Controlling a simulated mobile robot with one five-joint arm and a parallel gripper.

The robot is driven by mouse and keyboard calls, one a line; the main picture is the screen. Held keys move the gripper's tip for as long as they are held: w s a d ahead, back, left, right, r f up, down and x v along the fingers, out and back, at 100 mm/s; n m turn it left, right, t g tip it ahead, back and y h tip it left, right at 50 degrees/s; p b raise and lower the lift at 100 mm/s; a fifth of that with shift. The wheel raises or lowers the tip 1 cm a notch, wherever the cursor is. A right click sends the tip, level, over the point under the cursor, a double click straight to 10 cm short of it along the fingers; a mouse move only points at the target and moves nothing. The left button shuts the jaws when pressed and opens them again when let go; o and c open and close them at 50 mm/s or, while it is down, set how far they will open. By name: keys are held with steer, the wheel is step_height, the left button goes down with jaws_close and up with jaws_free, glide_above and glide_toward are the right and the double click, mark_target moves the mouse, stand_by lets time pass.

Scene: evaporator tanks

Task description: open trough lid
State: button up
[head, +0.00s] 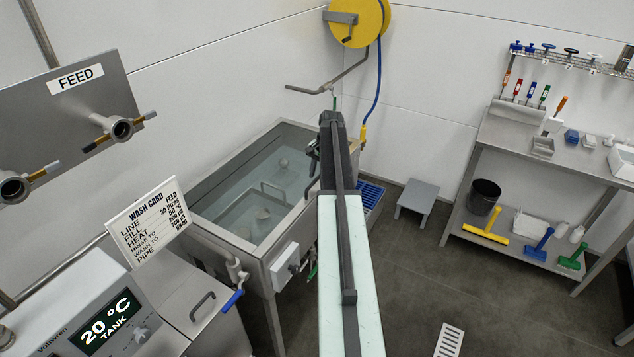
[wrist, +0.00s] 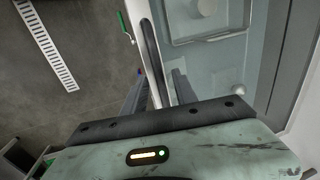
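The steel trough (head: 203,224) stands left of centre in the head view, with pale water-like blue inside. A clear lid (head: 225,190) seems to cover it, though pane and water are hard to tell apart. The trough's pale rim also shows in the wrist view (wrist: 137,18), with a long dark bar (wrist: 150,45) along it. My gripper (wrist: 158,73) is open, its two fingers apart on either side of the bar's near end. I cannot tell if they touch it. In the head view my arm hides most of the gripper at the trough's right edge.
A control box (head: 285,264) and a blue-handled valve (head: 233,299) sit on the trough's front. A swing pipe (head: 335,82) and hose reel (head: 357,22) are above its back. A grey stool (head: 416,199) and a workbench (head: 510,132) stand right.

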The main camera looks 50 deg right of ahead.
steer(key=shift+r, duration=0.1)
jaws_close()
stand_by(1.3)
